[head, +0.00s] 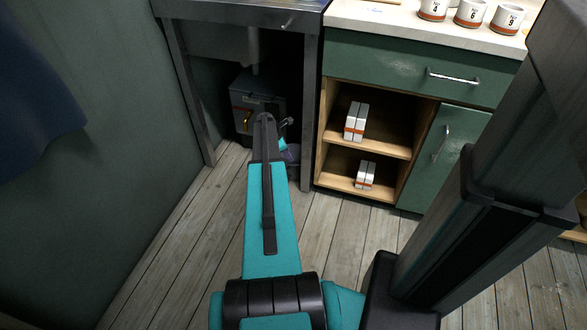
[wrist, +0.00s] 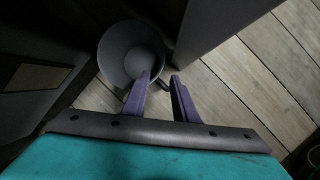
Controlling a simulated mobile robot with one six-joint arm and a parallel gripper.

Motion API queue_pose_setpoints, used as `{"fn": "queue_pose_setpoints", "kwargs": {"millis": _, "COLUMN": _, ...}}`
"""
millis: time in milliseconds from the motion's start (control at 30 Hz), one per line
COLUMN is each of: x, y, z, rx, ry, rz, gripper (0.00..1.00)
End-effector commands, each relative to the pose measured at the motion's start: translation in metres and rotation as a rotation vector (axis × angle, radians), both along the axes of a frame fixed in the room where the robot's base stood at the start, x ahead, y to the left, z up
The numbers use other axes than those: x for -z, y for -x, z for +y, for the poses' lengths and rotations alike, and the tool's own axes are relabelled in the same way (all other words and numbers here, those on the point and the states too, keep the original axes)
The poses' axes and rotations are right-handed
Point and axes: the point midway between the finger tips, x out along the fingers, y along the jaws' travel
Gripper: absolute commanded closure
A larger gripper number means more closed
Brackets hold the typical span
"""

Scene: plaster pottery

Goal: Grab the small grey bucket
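The small grey bucket (wrist: 122,48) stands on the floor under the sink frame, its round opening facing the wrist camera. In the head view a small grey-blue part, likely the bucket (head: 292,153), shows just right of my arm's end; the rest is hidden. My gripper (wrist: 160,78) is open, with its two purple fingers apart. In the wrist view the left finger overlaps the bucket's near right rim, and the right finger is outside to the right. I cannot tell whether the left finger is inside the bucket or touching it. My arm mostly hides the gripper in the head view.
A dark grey box (head: 271,103) stands behind, under the metal sink (head: 235,12). A metal leg (head: 309,115) rises close to the right of the bucket. A green cabinet (head: 375,62) with open wooden shelves stands further right. The plank floor (head: 345,235) in front is clear.

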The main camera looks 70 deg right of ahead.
Motion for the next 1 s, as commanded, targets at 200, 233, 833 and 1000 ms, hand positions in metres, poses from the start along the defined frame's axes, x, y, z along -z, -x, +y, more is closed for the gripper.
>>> {"fn": "queue_pose_setpoints", "kwargs": {"millis": 200, "x": 0.001, "y": 0.0, "z": 0.0, "rx": 0.0, "ry": -0.001, "rz": -0.001, "gripper": 0.74}}
{"fn": "queue_pose_setpoints", "kwargs": {"millis": 233, "x": 0.002, "y": 0.0, "z": 0.0, "rx": 0.0, "ry": -0.001, "rz": -0.001, "gripper": 0.74}}
{"fn": "queue_pose_setpoints", "kwargs": {"millis": 833, "x": 0.07, "y": 0.015, "z": -0.023, "rx": 0.001, "ry": -0.001, "rz": -0.001, "gripper": 0.74}}
{"fn": "queue_pose_setpoints", "kwargs": {"millis": 1000, "x": 0.079, "y": 0.018, "z": -0.026, "rx": 0.0, "ry": -0.001, "rz": -0.001, "gripper": 0.74}}
